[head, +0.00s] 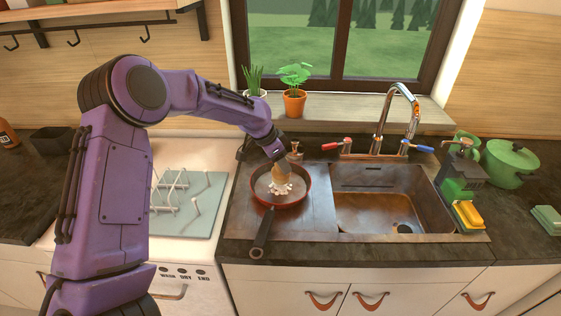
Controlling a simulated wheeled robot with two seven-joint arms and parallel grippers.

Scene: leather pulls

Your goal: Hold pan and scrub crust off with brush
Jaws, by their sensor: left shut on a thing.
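The pan (265,199) is round with a red rim and a dark handle (262,232) pointing toward the counter's front edge. It sits on the metal drainboard left of the sink basin. My left gripper (279,160) is over the pan, shut on a small tan brush (280,174), partly hidden by the gripper. The brush is low over the pan's inside. Pale lumps of crust (281,189) show around the brush's lower end; whether the bristles touch them I cannot tell. My right gripper is not in view, and nothing holds the pan's handle.
The sink basin (390,212) with a tall faucet (399,112) is right of the pan. A yellow sponge (467,214), a green pot (511,166) and bottles stand farther right. A dish rack (176,190) is on the left. Potted plants (295,100) line the window sill.

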